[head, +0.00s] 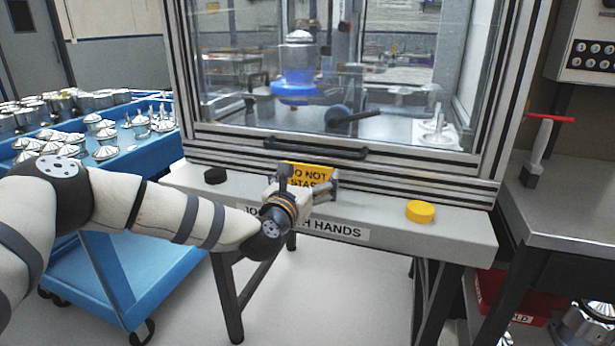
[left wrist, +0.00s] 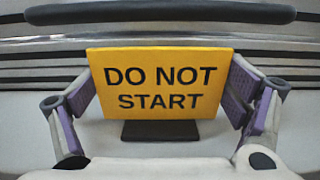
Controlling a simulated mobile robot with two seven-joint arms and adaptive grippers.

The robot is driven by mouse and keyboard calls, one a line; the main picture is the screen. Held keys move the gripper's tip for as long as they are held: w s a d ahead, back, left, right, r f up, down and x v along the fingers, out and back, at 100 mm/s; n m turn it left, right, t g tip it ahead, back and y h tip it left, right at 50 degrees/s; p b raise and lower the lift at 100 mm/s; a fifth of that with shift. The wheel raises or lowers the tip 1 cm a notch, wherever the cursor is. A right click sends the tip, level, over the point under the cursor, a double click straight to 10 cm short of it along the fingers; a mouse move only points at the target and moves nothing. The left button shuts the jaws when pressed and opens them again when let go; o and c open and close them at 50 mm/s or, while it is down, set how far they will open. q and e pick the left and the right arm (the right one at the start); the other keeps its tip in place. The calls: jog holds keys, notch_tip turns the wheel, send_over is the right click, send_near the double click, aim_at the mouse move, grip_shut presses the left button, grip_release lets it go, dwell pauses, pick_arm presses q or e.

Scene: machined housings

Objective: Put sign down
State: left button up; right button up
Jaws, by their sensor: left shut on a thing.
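The yellow sign (head: 318,172) reads "DO NOT START" and is partly hidden by my gripper in the head view. My left gripper (head: 308,186) is shut on it. In the left wrist view the sign (left wrist: 160,88) faces me upright, with a finger pad of the left gripper (left wrist: 162,95) at each side edge. A dark base shows under the sign. The sign is at the pale front ledge (head: 385,222) of the machine, below the door handle. I cannot tell whether its base touches the ledge. My right gripper is not in view.
A black button (head: 215,175) and a yellow button (head: 420,211) sit on the ledge, left and right of the sign. The glazed machine door with a black handle (head: 316,149) is behind. A blue cart (head: 150,262) with metal parts stands left; a grey bench (head: 570,205) stands right.

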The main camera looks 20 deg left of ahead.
pick_arm(q)
jog(key=shift+f, duration=0.2)
jog(key=o, duration=0.9)
jog(key=shift+r, duration=0.1)
jog(key=shift+r, duration=0.15)
